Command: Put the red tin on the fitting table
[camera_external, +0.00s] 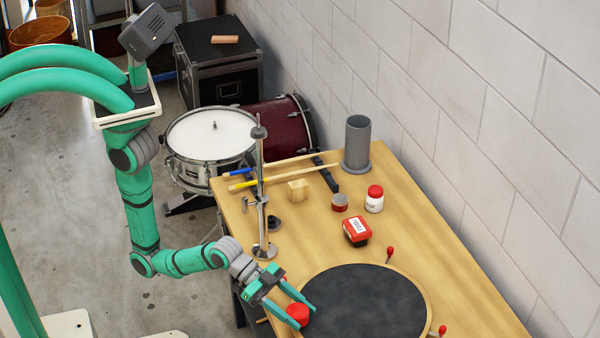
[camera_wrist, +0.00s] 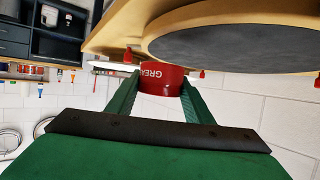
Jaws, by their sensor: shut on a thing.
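The red tin (camera_external: 298,313) is between the two green fingers of my gripper (camera_external: 305,317), which is shut on it. In the wrist view the tin (camera_wrist: 163,78) shows white lettering that starts "GREA", and a finger lies on each side. The fitting table is a round dark disc (camera_external: 366,305) with a pale wooden rim, set on the bench; it also shows in the wrist view (camera_wrist: 235,38). The tin is at the left edge of the disc in the outside view. I cannot tell whether it touches the surface.
Red-topped knobs (camera_external: 390,253) stand around the disc. Behind it are a red box (camera_external: 357,230), a small grey-lidded tin (camera_external: 339,202), a red-capped white jar (camera_external: 374,200) and a wooden block (camera_external: 298,190). A metal stand (camera_external: 262,220) rises near my forearm. The disc's middle is clear.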

